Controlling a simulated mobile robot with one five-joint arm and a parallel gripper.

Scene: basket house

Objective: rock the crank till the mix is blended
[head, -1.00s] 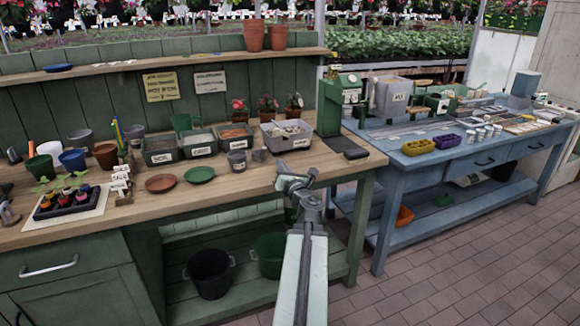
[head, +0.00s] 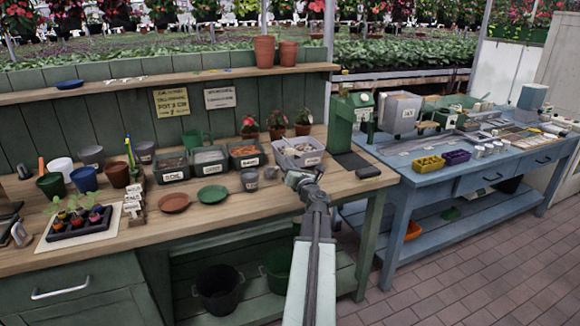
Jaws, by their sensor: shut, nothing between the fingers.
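My gripper (head: 301,181) is over the front edge of the wooden potting bench (head: 235,205), shut and empty. Just behind it on the bench is a grey tub (head: 312,160) with a white label and pale contents. A tall green machine (head: 342,125) stands right of the tub, with a dark flat pad (head: 356,164) in front of it. I cannot make out a crank on either. Whether my gripper touches the tub is unclear, but it appears in front of it.
Labelled bins of soil and other material (head: 170,176) stand left of the tub, with red and green saucers (head: 212,195) in front. A blue table (head: 410,165) with trays is at right.

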